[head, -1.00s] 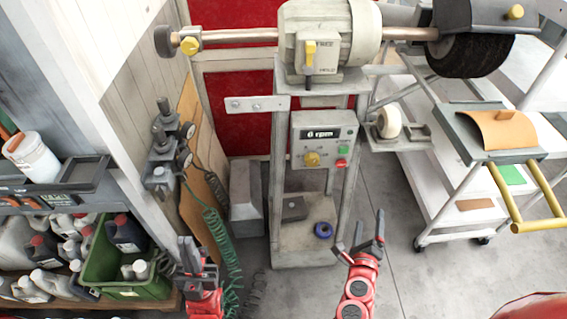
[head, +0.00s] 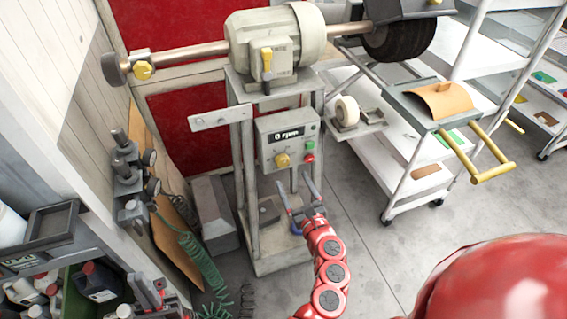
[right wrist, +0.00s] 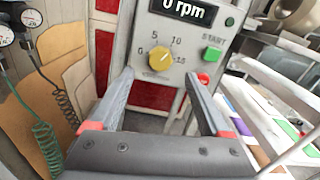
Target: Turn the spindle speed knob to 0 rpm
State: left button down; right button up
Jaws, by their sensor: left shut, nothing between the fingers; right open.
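The yellow spindle speed knob (head: 283,160) is on the front of the grey control box (head: 264,137) on the stand. It shows close up in the right wrist view (right wrist: 160,57), with a scale around it; 0 is at its left. The display (head: 287,136) above reads 0 rpm. My right gripper (head: 294,183) is open and empty below the box. In the right wrist view its fingers (right wrist: 157,80) point at the panel, one on either side below the knob, apart from it. My left gripper (head: 152,292) is shut and empty at the lower left.
A green start button (right wrist: 212,53) and a red button (right wrist: 204,78) sit right of the knob. The motor (head: 275,45) is above the box. A white trolley (head: 400,150) stands at right; hoses (head: 195,255) hang at left.

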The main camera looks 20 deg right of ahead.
aim_at(283, 163)
jog(key=w, duration=0.6)
jog(key=shift+w+a+r+p, duration=0.1)
jog(key=shift+w+p, duration=0.15)
jog(key=shift+p, duration=0.05)
jog(key=shift+w, duration=0.8)
grip_shut()
